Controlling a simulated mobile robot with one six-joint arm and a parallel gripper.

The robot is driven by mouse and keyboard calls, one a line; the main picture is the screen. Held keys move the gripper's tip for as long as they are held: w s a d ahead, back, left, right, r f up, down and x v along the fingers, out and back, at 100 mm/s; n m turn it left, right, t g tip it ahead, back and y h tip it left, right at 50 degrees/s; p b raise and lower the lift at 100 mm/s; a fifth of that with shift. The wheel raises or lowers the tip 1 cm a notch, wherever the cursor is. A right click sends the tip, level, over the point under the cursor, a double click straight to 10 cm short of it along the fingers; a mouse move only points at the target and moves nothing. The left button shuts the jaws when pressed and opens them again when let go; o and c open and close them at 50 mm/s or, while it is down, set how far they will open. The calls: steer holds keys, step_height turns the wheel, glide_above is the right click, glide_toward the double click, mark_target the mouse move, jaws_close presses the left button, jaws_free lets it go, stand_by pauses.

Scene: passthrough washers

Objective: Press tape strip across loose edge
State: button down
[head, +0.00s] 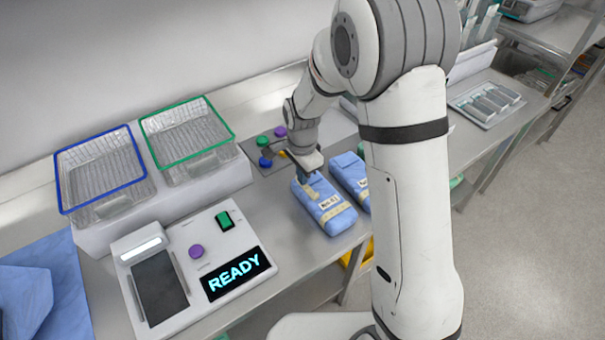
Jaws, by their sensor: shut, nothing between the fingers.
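A blue wrapped pack (322,205) with a white label and beige tape bands lies on the steel counter, left of my arm. A short beige tape strip (309,190) shows on its upper left end. My gripper (306,178) is shut with nothing between its fingers, pointing down at that end of the pack, close to the strip. I cannot tell whether the fingertips touch it. The loose edge is too small to make out. A second blue pack (350,174) lies just right of the first, partly hidden behind my arm.
Blue-rimmed (100,172) and green-rimmed (186,135) wire baskets stand on a white block at the left. A device with a READY display (236,275) is in front of them. Coloured knobs (264,141) sit behind my gripper. A blue cloth (45,285) lies at the far left.

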steer(key=shift+f, duration=0.3)
stand_by(0.4)
stand_by(0.6)
steer(key=shift+r+p, duration=1.6)
steer(key=shift+r, duration=1.5)
steer(key=s+d+r+n+t+b, duration=0.2)
steer(key=s+d+r+n, duration=0.3)
steer(key=s+d+r, duration=0.5)
steer(key=s+d+r+n, duration=0.2)
steer(key=s+n, duration=0.1)
steer(key=s, duration=0.2)
steer(key=s+d+r+n+t+b, duration=0.1)
steer(key=s+d+r+n, duration=0.1)
steer(key=s, duration=0.4)
steer(key=shift+d+r+n+b, duration=0.15)
steer(key=shift+d+n+b, duration=0.2)
steer(key=shift+n, duration=0.35)
